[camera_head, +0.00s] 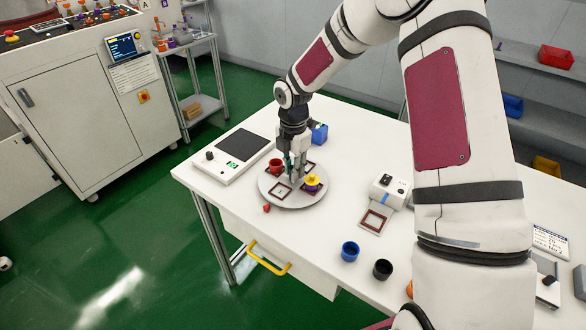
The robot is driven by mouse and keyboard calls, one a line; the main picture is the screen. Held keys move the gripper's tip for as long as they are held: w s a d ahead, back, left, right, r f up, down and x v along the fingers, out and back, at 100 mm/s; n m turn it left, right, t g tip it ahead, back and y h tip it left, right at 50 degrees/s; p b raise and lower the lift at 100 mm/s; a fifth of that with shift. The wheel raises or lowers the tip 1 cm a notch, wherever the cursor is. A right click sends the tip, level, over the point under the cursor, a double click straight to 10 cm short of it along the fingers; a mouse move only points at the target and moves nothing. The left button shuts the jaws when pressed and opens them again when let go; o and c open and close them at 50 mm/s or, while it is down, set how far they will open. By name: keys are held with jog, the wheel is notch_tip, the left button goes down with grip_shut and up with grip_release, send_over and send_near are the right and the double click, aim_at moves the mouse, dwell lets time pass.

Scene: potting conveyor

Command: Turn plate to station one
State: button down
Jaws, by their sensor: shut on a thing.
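The round grey plate (292,203) lies on the white table, with several dark red square frames on it. A red pot (276,165) stands at its back left, and a yellow and purple piece (312,181) at its right. My gripper (296,178) points down over the middle of the plate, between the red pot and the yellow and purple piece. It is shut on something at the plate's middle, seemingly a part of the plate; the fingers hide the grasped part. The front left frame looks empty.
A small red piece (266,208) lies at the plate's front left edge. A black-topped device (240,150) and a blue box (319,132) stand behind. A white device (389,191), blue cup (350,251) and black cup (382,269) are to the right.

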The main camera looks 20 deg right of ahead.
jog(key=c, duration=1.7)
grip_release()
notch_tip(320, 180, up, 12)
jog(key=shift+r, duration=0.1)
jog(key=s+r+m+t+h, duration=0.2)
jog(key=s+r+m, duration=1.1)
jog(key=s+r, duration=0.3)
jog(key=s+m+t, duration=0.1)
jog(key=s+m, duration=0.2)
jog(key=s, duration=0.2)
jog(key=s+m+t+y, duration=0.1)
jog(key=s+m, duration=0.3)
jog(key=s, duration=0.2)
jog(key=s+m+y, duration=0.1)
jog(key=s+m, duration=0.2)
jog(key=s, duration=0.2)
jog(key=shift+s+d+f+m+t, duration=0.1)
jog(key=shift+s+f+m+t, duration=0.05)
jog(key=shift+m+t, duration=0.25)
